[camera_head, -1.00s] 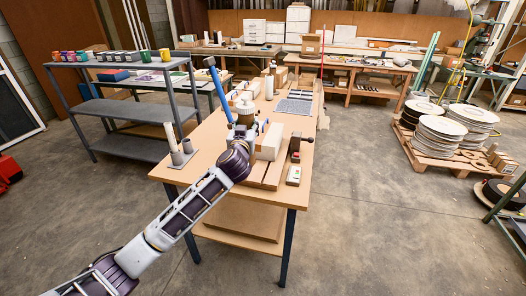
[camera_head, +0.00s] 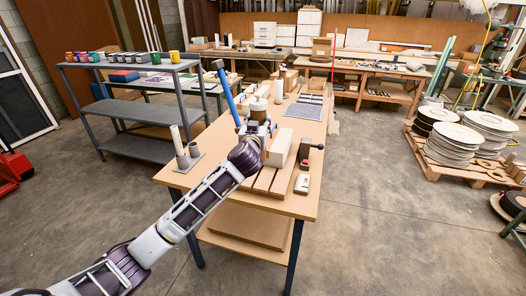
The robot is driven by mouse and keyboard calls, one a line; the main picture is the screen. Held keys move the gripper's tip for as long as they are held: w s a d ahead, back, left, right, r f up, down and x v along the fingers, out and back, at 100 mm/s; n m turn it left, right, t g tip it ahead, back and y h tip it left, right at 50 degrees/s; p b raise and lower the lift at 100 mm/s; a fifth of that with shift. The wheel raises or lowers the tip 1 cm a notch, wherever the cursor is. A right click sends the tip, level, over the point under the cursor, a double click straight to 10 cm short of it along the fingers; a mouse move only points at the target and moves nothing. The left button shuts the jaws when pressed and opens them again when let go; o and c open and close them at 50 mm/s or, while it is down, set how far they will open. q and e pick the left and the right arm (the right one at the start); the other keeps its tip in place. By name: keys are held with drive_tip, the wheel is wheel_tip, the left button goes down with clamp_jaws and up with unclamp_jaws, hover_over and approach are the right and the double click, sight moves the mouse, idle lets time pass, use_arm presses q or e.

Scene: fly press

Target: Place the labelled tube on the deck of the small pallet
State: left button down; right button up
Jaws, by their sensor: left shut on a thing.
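My left gripper (camera_head: 250,130) is over the near half of the wooden workbench, beside the small pallet. A pale block (camera_head: 280,148) stands on or beside the deck's far part. My right gripper is not in view.
A grey holder with a white upright cylinder (camera_head: 177,141) stands left on the bench (camera_head: 215,178). A dark clamp-like tool (camera_head: 305,152) and a small pale-and-red item (camera_head: 302,184) lie right of the pallet. A pale canister (camera_head: 258,107) and boxes stand behind the gripper.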

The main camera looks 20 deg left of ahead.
use_arm(q)
wheel_tip(320, 180, down, 6)
drive_tip(key=shift+r+b, duration=0.1)
drive_tip(key=shift+b, duration=0.5)
wheel_tip(320, 180, down, 2)
drive_tip(key=shift+f+b, duration=0.25)
drive_tip(key=shift+b, duration=0.1)
drive_tip(key=shift+f, duration=0.25)
drive_tip(key=c, duration=1.1)
unclamp_jaws()
drive_tip(key=shift+f, duration=0.1)
drive_tip(key=shift+c, duration=0.2)
drive_tip(key=o, duration=0.4)
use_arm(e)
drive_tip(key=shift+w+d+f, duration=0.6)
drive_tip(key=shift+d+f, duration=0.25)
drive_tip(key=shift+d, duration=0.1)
